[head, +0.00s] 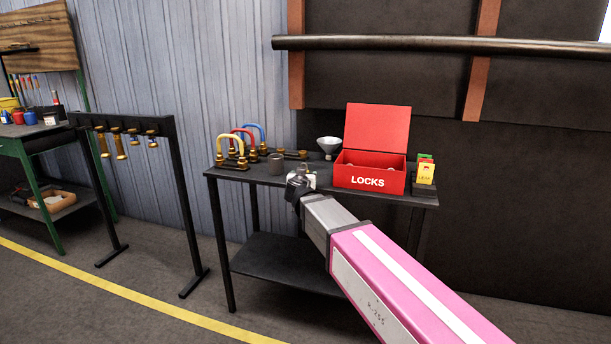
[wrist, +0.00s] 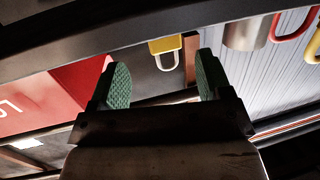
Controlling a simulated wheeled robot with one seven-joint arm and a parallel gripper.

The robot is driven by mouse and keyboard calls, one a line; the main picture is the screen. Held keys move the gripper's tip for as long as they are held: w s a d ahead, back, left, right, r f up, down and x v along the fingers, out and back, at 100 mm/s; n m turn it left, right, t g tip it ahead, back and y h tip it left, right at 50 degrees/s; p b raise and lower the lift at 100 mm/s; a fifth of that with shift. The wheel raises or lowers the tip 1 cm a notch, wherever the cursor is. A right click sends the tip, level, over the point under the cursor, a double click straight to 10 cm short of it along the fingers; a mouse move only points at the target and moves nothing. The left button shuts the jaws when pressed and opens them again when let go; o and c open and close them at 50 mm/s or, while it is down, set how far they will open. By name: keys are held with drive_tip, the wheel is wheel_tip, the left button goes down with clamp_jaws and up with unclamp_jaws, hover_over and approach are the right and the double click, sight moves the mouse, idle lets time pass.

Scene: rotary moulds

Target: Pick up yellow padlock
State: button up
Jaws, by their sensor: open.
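The yellow padlock (wrist: 166,45) shows in the wrist view, beyond the fingertips and between them in the picture. It has a yellow body and a pale metal shackle; that picture is turned over, so the shackle points down in it. My gripper (wrist: 163,78) is open, with green pads and nothing between them. In the head view my gripper (head: 298,182) is at the front of the dark table (head: 233,178), between the grey cup and the red box. I cannot make out the yellow padlock there; my gripper seems to cover it.
A red LOCKS box (head: 368,181) with its lid raised stands to the right, beside yellow tags (head: 425,173). A grey cup (head: 276,164) and padlocks with yellow, red and blue shackles (head: 230,141) stand to the left.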

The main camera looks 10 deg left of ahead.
drive_tip(key=x, duration=0.8)
drive_tip(key=shift+a, duration=0.25)
drive_tip(key=shift+s, duration=0.1)
drive_tip(key=c, duration=1.1)
drive_tip(key=shift+r, duration=0.15)
